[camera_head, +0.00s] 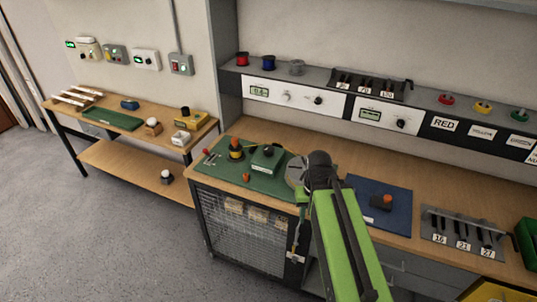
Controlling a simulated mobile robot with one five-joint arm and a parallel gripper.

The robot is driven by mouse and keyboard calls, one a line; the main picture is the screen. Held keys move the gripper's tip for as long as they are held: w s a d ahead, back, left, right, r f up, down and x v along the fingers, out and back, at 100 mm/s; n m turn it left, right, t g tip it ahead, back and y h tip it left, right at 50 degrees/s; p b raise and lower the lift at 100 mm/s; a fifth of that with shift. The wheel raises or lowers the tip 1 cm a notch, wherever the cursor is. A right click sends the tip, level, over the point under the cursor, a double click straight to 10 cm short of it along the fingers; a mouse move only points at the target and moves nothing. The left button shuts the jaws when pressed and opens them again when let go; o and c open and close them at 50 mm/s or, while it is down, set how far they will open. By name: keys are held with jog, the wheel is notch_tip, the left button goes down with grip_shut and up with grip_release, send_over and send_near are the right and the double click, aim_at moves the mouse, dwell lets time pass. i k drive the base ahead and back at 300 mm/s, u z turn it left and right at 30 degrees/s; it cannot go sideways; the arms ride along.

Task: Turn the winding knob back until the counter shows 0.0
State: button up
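A green board (222,171) on the workbench carries a grey-green box (266,158) with a dark knob on top, a black and orange round part (236,149) and small red and orange knobs. I cannot tell which of these is the winding knob, and no counter reading is legible on the board. My green arm rises from the lower right. Its black wrist end (319,168) is at the board's right side, beside a grey disc (296,170). My fingers are hidden or too small to tell apart, so their opening does not show.
A blue mat (378,207) with a black and orange part lies right of my arm. Instrument panels with lit displays (285,96) line the back, below wire spools (242,59). A tool rack (462,235) stands at the right. A lower side table (108,108) is at the left.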

aim_at(267, 150)
jog(key=u, duration=0.2)
jog(key=i, duration=1)
jog(key=u, duration=0.05)
